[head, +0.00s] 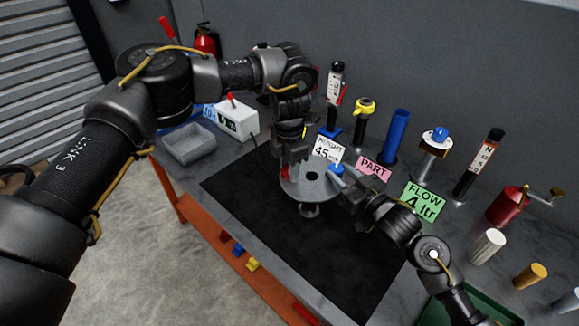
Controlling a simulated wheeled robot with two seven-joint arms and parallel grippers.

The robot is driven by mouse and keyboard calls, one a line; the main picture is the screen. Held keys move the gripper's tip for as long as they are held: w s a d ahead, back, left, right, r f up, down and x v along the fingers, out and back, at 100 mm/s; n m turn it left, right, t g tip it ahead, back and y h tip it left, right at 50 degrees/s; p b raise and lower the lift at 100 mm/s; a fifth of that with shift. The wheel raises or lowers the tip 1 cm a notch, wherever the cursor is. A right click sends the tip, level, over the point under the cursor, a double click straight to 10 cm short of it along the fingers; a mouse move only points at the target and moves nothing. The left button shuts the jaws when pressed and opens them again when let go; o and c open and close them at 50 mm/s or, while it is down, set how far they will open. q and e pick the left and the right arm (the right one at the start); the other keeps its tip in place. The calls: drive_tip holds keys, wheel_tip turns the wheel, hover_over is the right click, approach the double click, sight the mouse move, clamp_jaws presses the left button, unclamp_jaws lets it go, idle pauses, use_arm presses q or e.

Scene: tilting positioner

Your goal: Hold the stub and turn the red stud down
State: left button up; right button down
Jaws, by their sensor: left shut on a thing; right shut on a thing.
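A grey round disc (314,186) with a dark hole in its middle stands on a short foot on the black mat. The red stud (286,171) shows at the disc's left edge, partly hidden by my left gripper (287,164), which reaches down from above and is shut on it. A blue stub (336,169) stands at the disc's right, upper edge. My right gripper (344,181) comes in from the lower right and is shut at this stub. The fingertips of both grippers are small and partly hidden by the arms.
The black mat (290,240) is clear in front of the disc. Sign cards, including a pink PART card (373,169) and a green FLOW card (423,202), stand close behind. A blue cylinder (396,137) and several other upright items line the back. A grey tray (188,145) lies left.

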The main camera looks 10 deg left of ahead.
use_arm(q)
drive_tip(key=shift+r, duration=0.1)
use_arm(e)
drive_tip(key=shift+d+f, duration=0.1)
use_arm(q)
drive_tip(key=o, duration=1)
drive_tip(key=shift+s, duration=0.1)
wheel_tip(320, 180, up, 12)
drive_tip(key=shift+f, duration=0.1)
